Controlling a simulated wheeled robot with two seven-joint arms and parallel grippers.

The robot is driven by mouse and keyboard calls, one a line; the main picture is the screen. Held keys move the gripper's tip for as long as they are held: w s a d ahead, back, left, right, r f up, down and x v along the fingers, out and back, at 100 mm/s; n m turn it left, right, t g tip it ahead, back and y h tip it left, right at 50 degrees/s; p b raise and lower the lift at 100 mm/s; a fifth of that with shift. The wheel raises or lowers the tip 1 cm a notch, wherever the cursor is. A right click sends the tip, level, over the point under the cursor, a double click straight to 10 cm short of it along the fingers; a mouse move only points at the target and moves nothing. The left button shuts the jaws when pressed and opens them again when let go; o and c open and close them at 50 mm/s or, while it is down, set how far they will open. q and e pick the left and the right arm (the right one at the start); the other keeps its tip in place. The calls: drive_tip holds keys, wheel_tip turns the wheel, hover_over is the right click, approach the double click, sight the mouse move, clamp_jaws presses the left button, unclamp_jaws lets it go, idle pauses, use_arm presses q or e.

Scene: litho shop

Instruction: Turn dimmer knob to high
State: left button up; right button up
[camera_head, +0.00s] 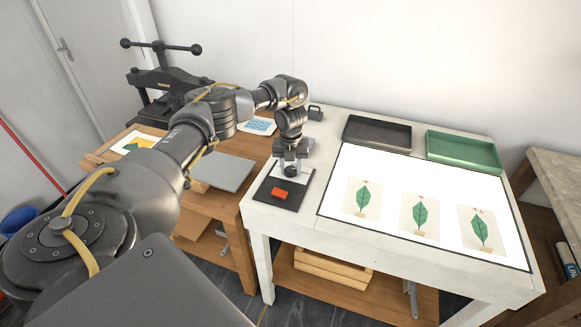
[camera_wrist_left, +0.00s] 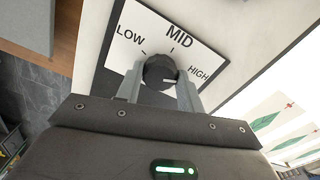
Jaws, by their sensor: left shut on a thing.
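The dimmer knob (camera_wrist_left: 158,70) is a dark round knob on a white plate (camera_wrist_left: 150,25) marked LOW, MID and HIGH. A light mark shows on the knob's right side, toward the HIGH side; I cannot tell whether it lines up exactly. My left gripper (camera_wrist_left: 160,82) is shut on the knob, one finger on each side of it. In the head view my left gripper (camera_head: 290,170) points down over the dark dimmer panel (camera_head: 265,190) and hides most of the knob. A red piece (camera_head: 281,193) shows on the panel's near part. My right gripper is out of view.
The lit light table (camera_head: 400,178) with three leaf prints lies right of the panel. A black tray (camera_head: 377,133) and a green tray (camera_head: 463,150) stand behind it. A black press (camera_head: 165,75) and a grey plate (camera_head: 225,172) are on the wooden bench at left.

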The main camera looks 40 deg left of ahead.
sight(291, 169)
use_arm(q)
drive_tip(key=o, duration=1)
drive_tip(key=shift+r, duration=0.5)
wheel_tip(291, 169, up, 10)
drive_tip(key=shift+f+p, duration=0.1)
drive_tip(key=shift+p, duration=0.95)
